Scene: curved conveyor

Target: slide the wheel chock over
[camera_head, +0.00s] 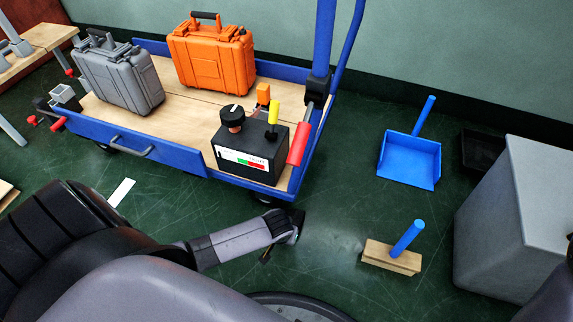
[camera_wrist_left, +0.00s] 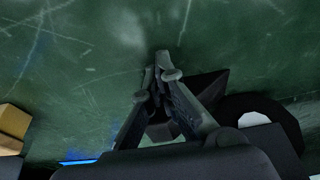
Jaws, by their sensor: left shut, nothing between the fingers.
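The wheel chock (camera_wrist_left: 208,92) appears to be the black wedge in the left wrist view, on the green floor between my fingers and a cart wheel (camera_wrist_left: 262,118). In the head view I cannot clearly tell it apart from my dark gripper. My left gripper (camera_wrist_left: 163,62) is shut and empty, its fingertips together, low over the floor. It is beside the wedge; I cannot tell whether they touch. In the head view the left gripper (camera_head: 292,226) is by the cart's near right corner. My right gripper is not in view.
The blue cart (camera_head: 180,158) carries a grey case (camera_head: 120,80), an orange case (camera_head: 212,58) and a black control box (camera_head: 245,150). To the right are a brush (camera_head: 395,257), a blue dustpan (camera_head: 408,160) and a grey bin (camera_head: 500,230). Floor between cart and brush is clear.

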